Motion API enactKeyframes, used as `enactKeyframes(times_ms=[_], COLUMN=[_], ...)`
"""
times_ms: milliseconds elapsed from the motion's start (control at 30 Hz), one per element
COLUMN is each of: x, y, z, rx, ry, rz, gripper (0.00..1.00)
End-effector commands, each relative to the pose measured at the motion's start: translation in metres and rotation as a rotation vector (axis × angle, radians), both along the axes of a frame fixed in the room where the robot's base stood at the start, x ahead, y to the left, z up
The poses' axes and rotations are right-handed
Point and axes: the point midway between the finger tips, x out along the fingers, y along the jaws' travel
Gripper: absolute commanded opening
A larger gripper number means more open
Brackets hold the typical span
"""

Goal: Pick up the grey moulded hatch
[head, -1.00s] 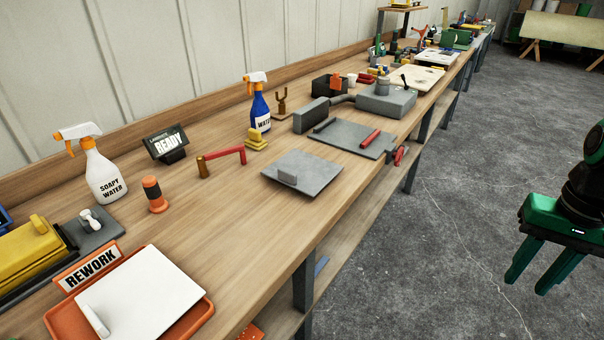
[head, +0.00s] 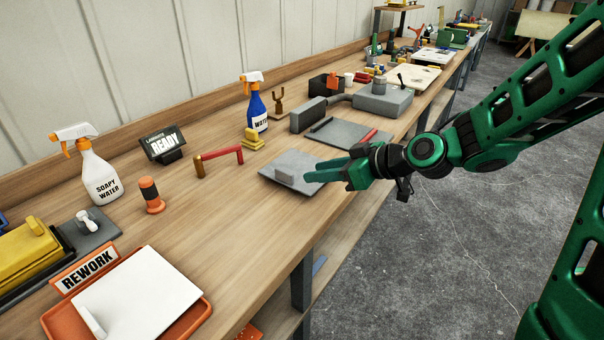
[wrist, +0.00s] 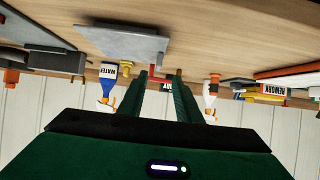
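The grey moulded hatch (head: 282,163) is a flat square plate with a small raised block-shaped handle (head: 285,177). It lies on the wooden bench near its front edge. My gripper (head: 313,174) reaches in from the right, close to the handle, and its fingers overlap the right part of the plate in the head view. In the wrist view, which looks upside down, my gripper (wrist: 163,76) has its two fingers apart with nothing between them. The hatch (wrist: 125,42) shows there left of and beyond the fingertips. Whether the fingers touch it I cannot tell.
A red-handled bar (head: 219,155), a yellow block (head: 251,139) and a blue water bottle (head: 256,112) stand behind the hatch. A grey plate (head: 335,131) with a red tool lies to its right. An orange rework tray (head: 60,320) holds a white panel. Bench surface left of the hatch is clear.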

Motion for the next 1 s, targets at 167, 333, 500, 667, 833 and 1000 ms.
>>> enactKeyframes(times_ms=[167,333,500,667,833,1000], x=[0.012,0.025,0.031,0.037,0.051,0.061], y=[0.019,0.034,0.040,0.046,0.062,0.073], z=[-0.009,-0.020,-0.025,-0.028,-0.038,-0.047], rx=[0.010,0.009,0.008,0.009,0.008,0.007], ry=[-0.010,-0.009,-0.009,-0.008,-0.008,-0.009], rz=[0.008,0.005,0.002,0.003,0.003,0.000], gripper=[0.31,0.31,0.31,0.31,0.31,0.31])
